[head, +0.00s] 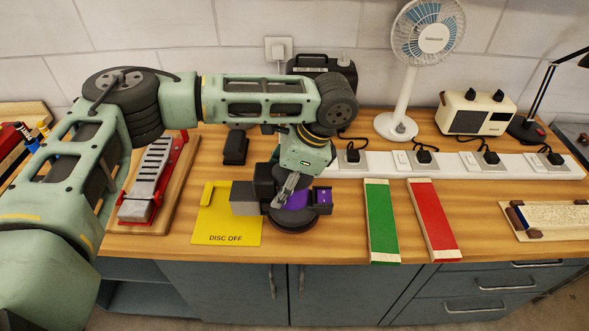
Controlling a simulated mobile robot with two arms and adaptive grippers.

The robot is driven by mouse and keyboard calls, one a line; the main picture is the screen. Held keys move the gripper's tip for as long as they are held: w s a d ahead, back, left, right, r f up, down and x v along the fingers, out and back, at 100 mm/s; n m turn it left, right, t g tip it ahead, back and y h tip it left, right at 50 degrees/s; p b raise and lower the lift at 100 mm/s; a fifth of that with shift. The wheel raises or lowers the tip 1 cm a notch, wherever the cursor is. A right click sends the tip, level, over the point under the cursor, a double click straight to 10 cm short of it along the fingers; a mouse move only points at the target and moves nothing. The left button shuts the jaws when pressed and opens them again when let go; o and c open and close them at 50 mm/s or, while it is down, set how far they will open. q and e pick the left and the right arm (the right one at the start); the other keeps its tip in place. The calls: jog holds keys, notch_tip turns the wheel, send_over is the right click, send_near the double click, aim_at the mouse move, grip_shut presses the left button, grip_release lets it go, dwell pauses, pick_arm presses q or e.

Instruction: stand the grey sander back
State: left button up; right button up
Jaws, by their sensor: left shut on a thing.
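My left gripper (291,188) reaches down over the middle of the bench and is shut on what looks like the grey sander. The sander shows a grey block (243,197) on its left, purple parts and a dark round disc (294,222) underneath. The gripper hides much of its body. The sander looks roughly upright, at the right edge of the yellow "DISC OFF" sheet (225,238) and overlapping it in the picture. I cannot tell whether the disc touches the bench. My right gripper is not in view.
A white power strip (450,165) with black plugs runs behind. Green (381,220) and red (433,218) strips lie to the right. A grey slotted tool in a red frame (148,180) lies left. A fan (400,125) and radio (477,112) stand at the back.

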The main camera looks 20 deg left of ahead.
pick_arm(q)
jog(key=shift+f+p, duration=0.5)
jog(key=shift+f, duration=1.5)
jog(key=shift+s+f, duration=0.15)
jog(key=shift+f, duration=0.15)
jog(key=shift+s+f+p, duration=0.2)
jog(key=shift+f+p, duration=0.1)
jog(key=shift+f, duration=0.05)
jog(key=o, duration=1.2)
jog(key=shift+s+f, duration=0.1)
jog(key=shift+f, duration=0.1)
jog(key=o, duration=0.4)
jog(key=shift+w, duration=0.25)
jog(key=shift+c, duration=0.2)
jog(key=shift+r, duration=0.2)
